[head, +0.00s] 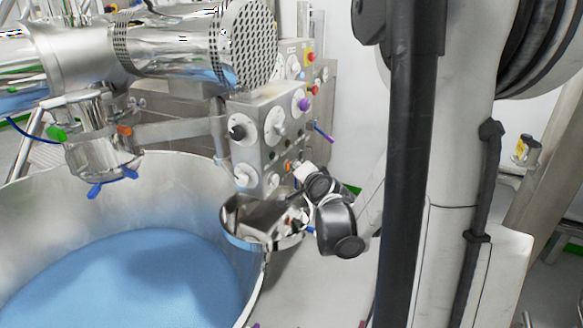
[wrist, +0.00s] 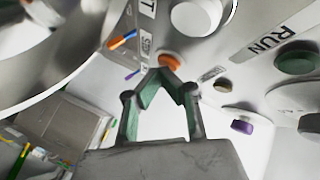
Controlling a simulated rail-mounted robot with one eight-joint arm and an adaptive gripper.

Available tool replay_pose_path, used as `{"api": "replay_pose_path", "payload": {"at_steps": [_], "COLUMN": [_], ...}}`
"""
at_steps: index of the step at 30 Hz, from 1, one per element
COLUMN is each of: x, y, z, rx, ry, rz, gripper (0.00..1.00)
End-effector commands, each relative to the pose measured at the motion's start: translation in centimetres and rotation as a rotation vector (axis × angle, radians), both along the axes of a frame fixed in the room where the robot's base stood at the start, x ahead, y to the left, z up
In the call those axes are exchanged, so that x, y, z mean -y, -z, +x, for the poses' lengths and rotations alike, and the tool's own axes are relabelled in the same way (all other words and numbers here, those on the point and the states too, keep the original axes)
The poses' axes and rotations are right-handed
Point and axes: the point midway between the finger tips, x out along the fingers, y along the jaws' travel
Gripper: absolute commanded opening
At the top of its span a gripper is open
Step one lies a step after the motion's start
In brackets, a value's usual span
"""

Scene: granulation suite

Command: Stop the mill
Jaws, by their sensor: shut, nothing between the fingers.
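The steel mill (head: 180,45) with a perforated round end stands at the upper left in the head view. Its control panel (head: 240,110) carries knobs and buttons. In the wrist view an orange button (wrist: 171,61) sits on a panel face, just beyond my gripper (wrist: 166,76). My fingers are shut and empty, tips together. I cannot tell whether they touch the button. A dark green button (wrist: 297,62) is beside a RUN label (wrist: 280,37) at the right. In the head view my gripper is low by the panel, its fingertips hard to make out.
A large steel bowl (head: 30,205) holds blue material (head: 130,280) below the mill. A shiny round steel dish (head: 262,236) is close beside my wrist. A red button (head: 310,57) is high on the panel. A white knob (wrist: 196,15) and a purple knob (wrist: 242,127) flank the orange button.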

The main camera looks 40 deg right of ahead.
Motion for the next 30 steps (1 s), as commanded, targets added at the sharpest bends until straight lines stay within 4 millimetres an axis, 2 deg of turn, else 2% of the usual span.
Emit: {"api": "replay_pose_path", "payload": {"at_steps": [13, 24, 30], "x": [0.7, 0.8, 1.5], "y": [0.0, 0.0, 0.0], "z": [-1.6, -1.8, -3.2], "rx": [0.0, -0.001, 0.0], "ry": [0.001, 0.001, 0.003], "rz": [0.0, 0.0, 0.001], "gripper": [0.0, 0.0, 0.0]}}
